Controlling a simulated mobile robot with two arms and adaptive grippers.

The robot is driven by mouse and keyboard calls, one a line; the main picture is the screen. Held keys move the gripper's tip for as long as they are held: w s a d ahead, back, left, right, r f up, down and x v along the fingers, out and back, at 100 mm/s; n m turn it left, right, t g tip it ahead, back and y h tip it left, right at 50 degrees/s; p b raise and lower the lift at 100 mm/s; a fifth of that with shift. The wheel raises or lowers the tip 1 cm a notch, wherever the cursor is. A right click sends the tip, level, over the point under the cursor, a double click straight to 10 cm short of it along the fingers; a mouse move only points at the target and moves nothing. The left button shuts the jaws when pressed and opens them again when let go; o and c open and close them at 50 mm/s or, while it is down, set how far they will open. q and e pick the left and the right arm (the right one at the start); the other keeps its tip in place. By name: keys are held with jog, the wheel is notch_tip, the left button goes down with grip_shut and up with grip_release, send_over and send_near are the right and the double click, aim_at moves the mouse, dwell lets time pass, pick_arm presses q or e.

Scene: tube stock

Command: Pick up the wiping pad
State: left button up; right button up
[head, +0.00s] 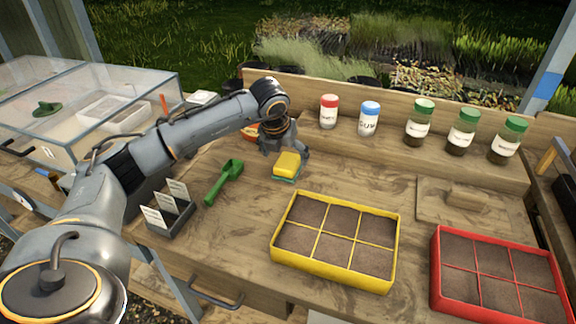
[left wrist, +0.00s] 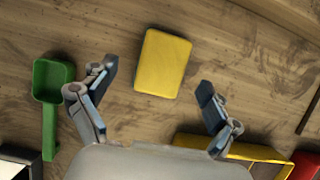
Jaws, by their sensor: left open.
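The wiping pad (head: 287,164), a yellow block with a green underside, lies on the wooden bench behind the yellow tray. My left gripper (head: 286,149) is just behind and above it, pointing down. In the left wrist view the pad's yellow top (left wrist: 163,63) shows whole, between and slightly beyond the fingertips. The left gripper's fingers (left wrist: 157,78) are spread wide with nothing between them, and none visibly touches the pad. My right gripper is in neither view.
A green scoop (head: 224,182) lies left of the pad, and a dark holder with white labels (head: 170,217) stands further left. The yellow tray (head: 280,247) and red tray (head: 437,282) of soil are in front and to the right. Several jars (head: 419,122) stand on the back shelf.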

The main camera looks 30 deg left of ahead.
aim_at(288, 160)
pick_arm(q)
jog(key=x, duration=0.4)
jog(key=shift+w+d+p, duration=0.1)
jog(key=shift+w+p, duration=0.05)
jog(key=shift+p, duration=0.15)
jog(key=c, duration=1.2)
jog(key=shift+c, duration=0.2)
jog(key=shift+r, duration=0.65)
jog(key=s+a+r+b, duration=0.3)
jog(key=s+a+r, duration=0.5)
jog(key=a+r, duration=0.3)
jog(key=shift+s+r, duration=0.35)
jog(key=shift+s, duration=0.05)
